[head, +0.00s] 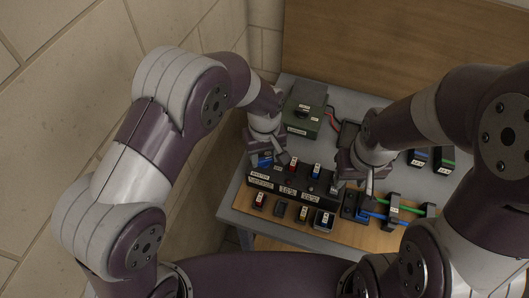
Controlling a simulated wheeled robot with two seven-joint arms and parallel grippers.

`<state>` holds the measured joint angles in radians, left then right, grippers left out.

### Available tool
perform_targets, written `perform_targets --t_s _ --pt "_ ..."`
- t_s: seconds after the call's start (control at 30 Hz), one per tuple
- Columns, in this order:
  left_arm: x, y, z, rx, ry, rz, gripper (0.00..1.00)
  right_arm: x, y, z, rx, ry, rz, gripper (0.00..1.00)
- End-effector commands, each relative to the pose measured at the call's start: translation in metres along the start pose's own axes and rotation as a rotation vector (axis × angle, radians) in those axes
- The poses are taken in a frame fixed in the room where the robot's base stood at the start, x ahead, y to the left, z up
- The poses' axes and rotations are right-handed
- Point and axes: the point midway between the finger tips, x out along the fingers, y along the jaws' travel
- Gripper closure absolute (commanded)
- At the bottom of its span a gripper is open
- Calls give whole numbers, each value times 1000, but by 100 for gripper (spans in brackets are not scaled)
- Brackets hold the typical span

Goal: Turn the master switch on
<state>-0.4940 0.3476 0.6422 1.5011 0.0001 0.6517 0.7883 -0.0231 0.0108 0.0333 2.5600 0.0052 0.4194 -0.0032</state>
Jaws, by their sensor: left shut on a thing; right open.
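A black switch panel (292,183) lies on the grey table, with white labels along its front edge. The leftmost label (260,177) appears to read MASTER. My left gripper (272,159) is shut at the panel's left end, just behind that label. It is on what looks like the master switch, which it mostly hides; a blue part (264,160) shows beside the fingers. The switch's position cannot be seen. My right gripper (354,184) is open and empty, with its fingers pointing down by the panel's right end.
Red (293,163) and blue (316,171) switch parts stand on the panel. Several small coloured modules lie in front of it. A green box (305,107) stands behind. Clamps with green and blue cables (398,209) lie right. A wall is close on the left.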

Motion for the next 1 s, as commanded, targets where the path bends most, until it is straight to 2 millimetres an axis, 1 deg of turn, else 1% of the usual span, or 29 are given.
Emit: perform_targets --t_s 0.03,0.6,0.8,1.0 --pt "-3 1 -1 -42 2 2 84 -2 0 0 0 0 0 57" --pt "-3 1 -1 -577 3 5 84 -11 0 -1 0 0 0 57" --pt "-3 1 -1 -735 3 5 84 -13 0 -2 0 0 0 57" --pt "-3 1 -2 -852 3 6 84 -14 0 -2 0 0 0 57"
